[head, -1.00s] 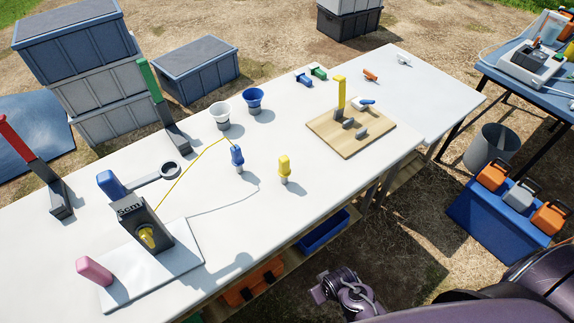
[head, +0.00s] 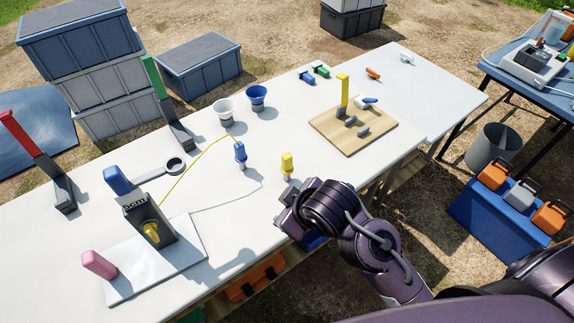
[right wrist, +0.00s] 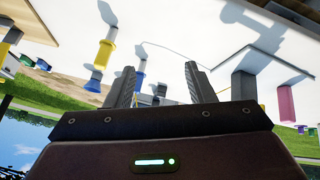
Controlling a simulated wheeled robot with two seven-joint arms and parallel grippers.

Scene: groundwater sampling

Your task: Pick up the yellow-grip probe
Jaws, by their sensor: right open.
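The yellow-grip probe (head: 287,163) stands upright on the white table near its front edge, its grey lower part touching the tabletop. In the right wrist view the yellow-grip probe (right wrist: 104,52) appears left of the fingers, outside the gap between them. My right gripper (head: 287,212) is at the table's front edge, just nearer than the probe and apart from it. The right wrist view shows its jaws (right wrist: 158,67) open and empty. A similar blue-grip probe (head: 240,153) stands to the left, with a yellow cord running from it. My left gripper is out of view.
A grey block marked 5cm (head: 148,220) stands on a white plate (head: 190,262) at left. A wooden board (head: 347,141) with a yellow upright lies at right. Tabletop around the probe is mostly clear.

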